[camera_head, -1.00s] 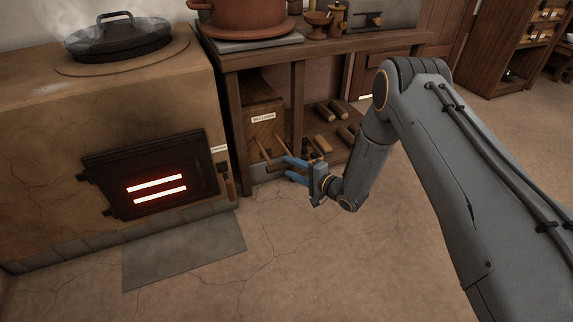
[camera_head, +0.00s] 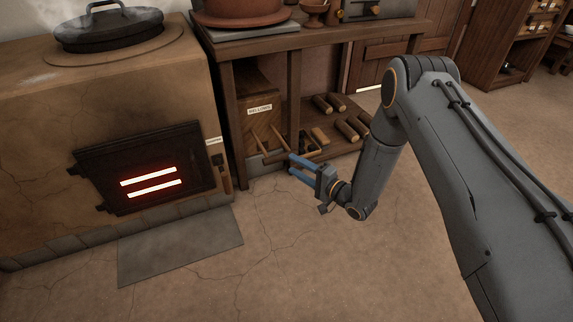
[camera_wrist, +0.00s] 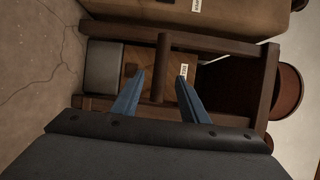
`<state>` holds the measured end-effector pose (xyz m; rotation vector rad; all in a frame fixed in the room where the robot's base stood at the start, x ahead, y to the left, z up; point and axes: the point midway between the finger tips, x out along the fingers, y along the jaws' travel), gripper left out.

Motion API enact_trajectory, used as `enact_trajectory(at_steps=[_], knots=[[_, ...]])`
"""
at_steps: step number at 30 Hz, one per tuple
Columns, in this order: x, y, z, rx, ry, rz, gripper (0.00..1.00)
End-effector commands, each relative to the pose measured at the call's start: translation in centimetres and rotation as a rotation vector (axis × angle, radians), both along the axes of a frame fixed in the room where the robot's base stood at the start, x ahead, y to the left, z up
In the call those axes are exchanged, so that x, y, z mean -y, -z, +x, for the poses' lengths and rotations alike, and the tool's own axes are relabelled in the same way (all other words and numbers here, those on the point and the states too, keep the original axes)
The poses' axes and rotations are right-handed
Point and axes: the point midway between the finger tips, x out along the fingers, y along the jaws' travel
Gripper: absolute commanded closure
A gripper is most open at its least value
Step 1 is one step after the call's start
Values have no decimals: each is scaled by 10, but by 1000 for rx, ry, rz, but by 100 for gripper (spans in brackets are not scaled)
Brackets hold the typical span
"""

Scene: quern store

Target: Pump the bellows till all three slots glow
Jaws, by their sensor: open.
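The bellows box (camera_head: 262,95), labelled BELLOWS, stands under the wooden bench in the head view. Its wooden handle (camera_head: 270,146) sticks out low at the front. My gripper (camera_head: 290,164) has its blue fingers open and empty, pointing at the handle from the front right, with a small gap seeming to remain. In the wrist view a wooden handle bar (camera_wrist: 160,65) shows between the two spread fingers, beyond their tips, in front of the box (camera_wrist: 137,62). The stove's black fire door (camera_head: 95,165) shows two glowing slots (camera_head: 150,177); no third glowing slot is visible.
The clay stove (camera_head: 60,110) stands at the left with a lidded pan (camera_head: 110,28) on top. A grey slab (camera_head: 180,247) lies before it. Wooden rollers (camera_head: 345,127) lie on the low shelf right of the bellows. The floor in front is open.

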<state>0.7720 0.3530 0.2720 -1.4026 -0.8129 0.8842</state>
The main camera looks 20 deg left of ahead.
Motion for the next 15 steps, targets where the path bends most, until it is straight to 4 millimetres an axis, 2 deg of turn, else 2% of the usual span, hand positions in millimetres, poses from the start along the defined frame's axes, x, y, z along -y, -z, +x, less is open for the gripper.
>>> enact_trajectory(at_steps=[1, 3, 11, 15], knots=[[-1, 14, 2, 30, -1, 26, 60], [-1, 17, 1, 75, -1, 62, 60], [2, 19, -2, 178, 11, 145, 60], [-4, 16, 1, 190, 10, 152, 60]])
